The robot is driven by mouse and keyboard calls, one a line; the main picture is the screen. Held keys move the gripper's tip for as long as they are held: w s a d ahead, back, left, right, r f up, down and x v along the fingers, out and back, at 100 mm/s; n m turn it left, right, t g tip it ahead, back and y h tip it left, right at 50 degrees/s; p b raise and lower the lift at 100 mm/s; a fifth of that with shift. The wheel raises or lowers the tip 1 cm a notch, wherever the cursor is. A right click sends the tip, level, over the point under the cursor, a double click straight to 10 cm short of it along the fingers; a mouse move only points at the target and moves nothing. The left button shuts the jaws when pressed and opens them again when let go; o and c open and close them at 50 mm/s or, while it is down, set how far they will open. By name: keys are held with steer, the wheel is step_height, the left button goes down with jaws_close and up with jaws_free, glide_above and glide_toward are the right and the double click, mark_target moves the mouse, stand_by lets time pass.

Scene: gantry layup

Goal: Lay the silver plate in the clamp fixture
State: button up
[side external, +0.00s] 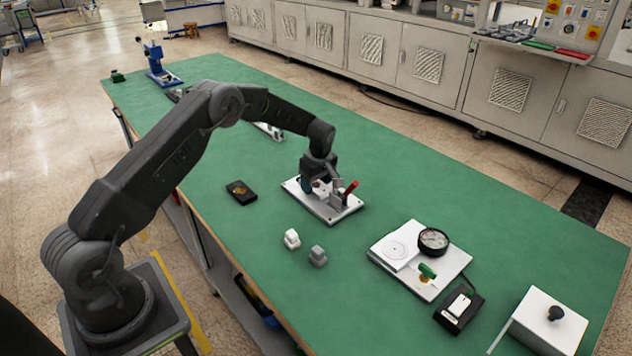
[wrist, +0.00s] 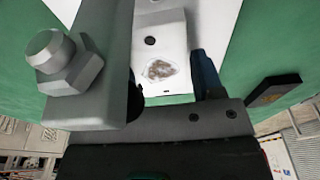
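The clamp fixture (side external: 325,207), a pale base plate with a red-handled toggle clamp (side external: 349,189), sits mid-bench. My gripper (side external: 318,186) is low over it, pointing down, beside the clamp. In the wrist view a pale block-like piece (wrist: 160,40) with a dark hole and a brownish patch lies between my dark fingers (wrist: 168,92). I cannot tell whether it is the silver plate or part of the fixture, or whether the fingers touch it. The clamp's grey arm and hex bolt (wrist: 65,62) are close on the left. No other silver plate is clearly visible.
A black box (side external: 241,192) lies left of the fixture, with a white block (side external: 292,239) and grey block (side external: 318,256) in front. A dial gauge (side external: 433,241) on a white plate, a black device (side external: 459,308) and a white knobbed box (side external: 543,325) stand right. Green bench between is clear.

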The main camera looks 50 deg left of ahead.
steer(key=shift+o, duration=1.4)
steer(key=shift+r, duration=0.1)
step_height(320, 180, up, 12)
steer(key=d+f, duration=0.1)
steer(key=d, duration=0.1)
step_height(320, 180, up, 13)
steer(key=m+t, duration=0.2)
steer(key=m, duration=0.3)
glide_above(320, 187)
steer(key=s+d, duration=0.7)
steer(key=s+d+r+m+t, duration=0.1)
steer(key=s+d+r+m, duration=0.4)
steer(key=s, duration=0.5)
steer(key=s+d+m+t, duration=0.1)
steer(key=s+m, duration=0.3)
steer(key=s, duration=0.5)
steer(key=s+d+m+t+h, duration=0.1)
steer(key=s+d+m, duration=0.3)
steer(key=s, duration=0.6)
steer(key=shift+f+t+h, duration=0.3)
steer(key=shift+f, duration=0.15)
